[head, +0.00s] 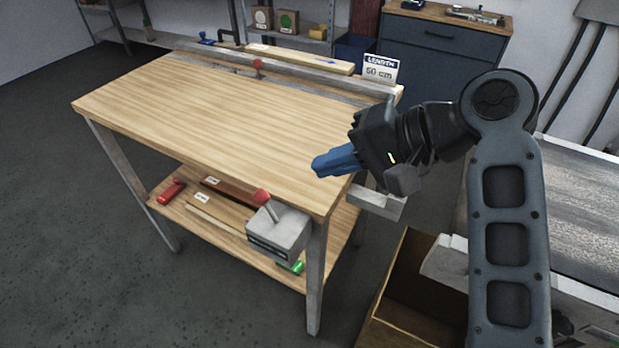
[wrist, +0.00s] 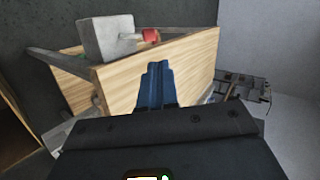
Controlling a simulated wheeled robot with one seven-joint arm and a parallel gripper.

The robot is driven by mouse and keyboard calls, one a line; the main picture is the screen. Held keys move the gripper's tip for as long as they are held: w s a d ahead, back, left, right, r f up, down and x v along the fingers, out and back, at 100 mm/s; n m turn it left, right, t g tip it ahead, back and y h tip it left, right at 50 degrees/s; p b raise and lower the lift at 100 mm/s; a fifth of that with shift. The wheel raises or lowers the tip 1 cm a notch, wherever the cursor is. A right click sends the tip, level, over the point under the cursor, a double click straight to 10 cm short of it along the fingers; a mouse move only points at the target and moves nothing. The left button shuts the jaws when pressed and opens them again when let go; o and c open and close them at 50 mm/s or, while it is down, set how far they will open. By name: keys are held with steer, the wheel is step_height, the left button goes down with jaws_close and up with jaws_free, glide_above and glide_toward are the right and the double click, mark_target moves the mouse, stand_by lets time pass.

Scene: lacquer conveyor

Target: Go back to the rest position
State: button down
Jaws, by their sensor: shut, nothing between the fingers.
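My gripper (head: 318,167) has blue fingers and is held out over the front right corner of the wooden workbench (head: 190,100). In the wrist view its blue fingers (wrist: 155,70) are pressed together with nothing between them. The bench shows behind them, tilted in that view. Whether the fingertips touch the bench top cannot be told, but nothing is held.
A grey box with a red-knobbed lever (head: 280,232) is fixed at the bench's front. A fence rail (head: 290,75) and a length sign (head: 380,70) stand at its back. An open cardboard box (head: 405,290) and a conveyor (head: 585,200) are at right. The floor at left is clear.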

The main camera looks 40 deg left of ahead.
steer(key=shift+w+d+r, duration=0.2)
steer(key=shift+d+r, duration=0.2)
steer(key=shift+r, duration=0.2)
steer(key=shift+w+d+r, duration=0.2)
steer(key=shift+d+r, duration=0.15)
steer(key=shift+r, duration=0.2)
steer(key=s+d+f+m+t+y, duration=0.1)
steer(key=d+f+m+t, duration=0.25)
steer(key=f, duration=0.45)
steer(key=d+f+m+t+y, duration=0.1)
steer(key=d+f+m+t, duration=0.1)
steer(key=d+f+t, duration=0.45)
steer(key=s+d+f+m+t+h, duration=0.3)
steer(key=s+d+f, duration=0.3)
steer(key=d+f, duration=0.45)
steer(key=s+d+r+t+h, duration=0.2)
steer(key=s+d+t+h, duration=0.3)
steer(key=s+d, duration=0.75)
steer(key=s+d+r+n+t+h, duration=0.1)
steer(key=s+d+r+n+h, duration=0.2)
steer(key=s+d+r, duration=0.6)
step_height(320, 180, up, 4)
steer(key=shift+s+d+f+h, duration=0.2)
steer(key=shift+s+h, duration=0.3)
steer(key=shift+s, duration=0.3)
